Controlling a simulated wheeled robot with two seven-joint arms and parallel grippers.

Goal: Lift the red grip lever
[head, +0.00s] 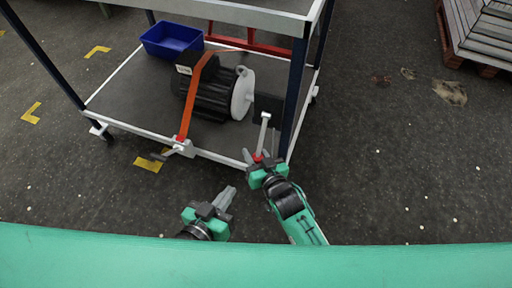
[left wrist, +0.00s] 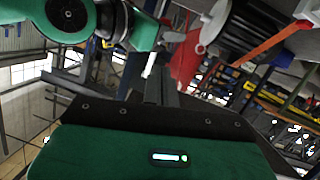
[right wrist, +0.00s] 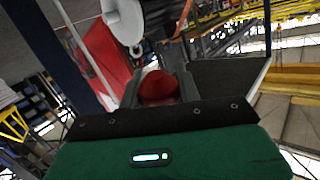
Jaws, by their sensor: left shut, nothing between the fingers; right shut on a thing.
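The lever at the cart's right front corner has a pale rod (head: 263,135) that stands up from a red grip (head: 258,158). My right gripper (head: 260,160) is shut on the red grip, which fills the gap between its fingers as a rounded red shape in the right wrist view (right wrist: 158,88). The fingers partly hide the grip. My left gripper (head: 226,196) is shut and empty, apart from the cart and lower left of the right gripper. Its closed fingers also show in the left wrist view (left wrist: 160,88).
A black motor (head: 212,96) with a white disc sits on the cart's lower shelf (head: 130,105) under an orange strap (head: 192,98). A blue bin (head: 172,39) stands behind it. A dark cart post (head: 294,95) rises near the lever. The floor to the right is mostly clear.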

